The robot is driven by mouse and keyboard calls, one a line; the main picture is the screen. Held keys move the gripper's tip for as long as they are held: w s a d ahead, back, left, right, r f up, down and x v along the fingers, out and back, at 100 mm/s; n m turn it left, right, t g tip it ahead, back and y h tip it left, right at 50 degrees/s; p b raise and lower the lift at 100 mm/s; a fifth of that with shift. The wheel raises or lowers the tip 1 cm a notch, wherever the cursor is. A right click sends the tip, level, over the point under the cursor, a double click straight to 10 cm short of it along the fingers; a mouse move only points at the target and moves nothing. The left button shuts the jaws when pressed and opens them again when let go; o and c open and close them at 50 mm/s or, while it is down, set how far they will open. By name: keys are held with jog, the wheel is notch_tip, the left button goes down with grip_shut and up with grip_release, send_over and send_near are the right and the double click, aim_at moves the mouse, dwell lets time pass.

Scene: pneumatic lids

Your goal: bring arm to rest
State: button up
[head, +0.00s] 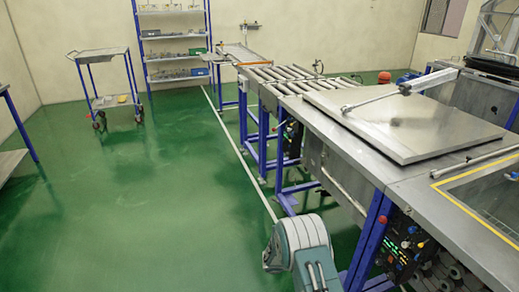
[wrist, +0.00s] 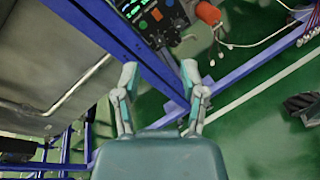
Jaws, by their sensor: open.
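My gripper (wrist: 158,76) shows in the wrist view with its two fingers spread apart and nothing between them. Beyond the fingers are a blue frame post (wrist: 152,68) and a control panel (wrist: 150,18) with coloured buttons. I cannot tell the exact gap to the post. In the head view my arm shows at the bottom centre, beside the left side of the metal workstation; the fingertips are not clear there.
The workstation has a large metal lid (head: 405,120), a roller conveyor (head: 300,78) and a control panel (head: 400,248). A blue trolley (head: 105,75) and a shelf rack (head: 175,45) stand farther back. The green floor (head: 140,210) at left is clear.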

jog(key=s+r+m+g+y, duration=0.1)
jog(key=s+r+m+y, duration=0.4)
jog(key=r, duration=0.7)
jog(key=s+r+m+g+y, duration=0.25)
jog(key=s+r, duration=0.45)
jog(key=r, duration=0.6)
jog(key=s+a+r+m+t+y, duration=0.2)
jog(key=s+a+r+t+y, duration=0.1)
jog(key=s, duration=0.6)
jog(key=s+a+r+m+t+y, duration=0.3)
jog(key=s+r, duration=0.4)
jog(key=s, duration=0.3)
jog(key=shift+s+a+t+y, duration=0.25)
jog(key=shift+a+t+y, duration=0.45)
jog(key=shift+y, duration=0.55)
jog(key=shift+d+r+m, duration=0.1)
jog(key=shift+d+m, duration=0.15)
jog(key=shift+m, duration=0.1)
